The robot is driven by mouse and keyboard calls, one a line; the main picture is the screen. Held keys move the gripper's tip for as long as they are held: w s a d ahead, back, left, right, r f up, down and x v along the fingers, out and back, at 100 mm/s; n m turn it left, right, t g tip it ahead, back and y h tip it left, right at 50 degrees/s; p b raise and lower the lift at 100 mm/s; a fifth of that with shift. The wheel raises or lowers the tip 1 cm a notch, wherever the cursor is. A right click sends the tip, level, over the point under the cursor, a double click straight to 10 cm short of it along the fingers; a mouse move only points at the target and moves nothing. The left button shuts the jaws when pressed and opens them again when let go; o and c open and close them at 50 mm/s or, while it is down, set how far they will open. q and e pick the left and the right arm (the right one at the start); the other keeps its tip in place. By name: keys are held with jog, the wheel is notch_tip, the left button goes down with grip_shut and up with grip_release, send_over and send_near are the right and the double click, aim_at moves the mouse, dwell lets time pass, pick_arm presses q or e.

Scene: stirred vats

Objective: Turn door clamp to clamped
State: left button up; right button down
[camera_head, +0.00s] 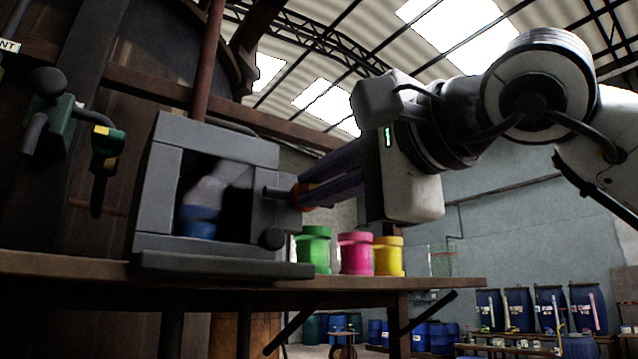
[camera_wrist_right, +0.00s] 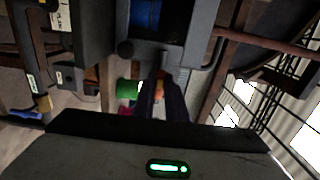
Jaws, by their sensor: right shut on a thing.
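A grey box (camera_head: 160,215) with a dark window stands on the shelf, and a blue thing (camera_head: 200,222) shows through the window. On its right side sits the door clamp (camera_head: 276,193), a short grey bar with an orange-red part at its outer end. My right gripper (camera_head: 308,190) reaches in from the right, and its dark fingers are shut on the clamp's orange-red end. The fingers hide much of that end. In the right wrist view the fingertips (camera_wrist_right: 160,82) meet the orange part below the grey box (camera_wrist_right: 182,40). My left gripper is not in view.
Green (camera_head: 314,250), pink (camera_head: 355,253) and yellow (camera_head: 388,256) pots stand on the shelf (camera_head: 440,283) right of the box, beneath my right gripper. A round grey knob (camera_head: 271,239) sits low on the box. Green-bodied valves (camera_head: 107,142) stick out at the left.

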jog(key=c, duration=1.8)
grip_release()
jog(key=b+v, duration=0.3)
jog(key=v, duration=0.7)
jog(key=shift+s, duration=0.15)
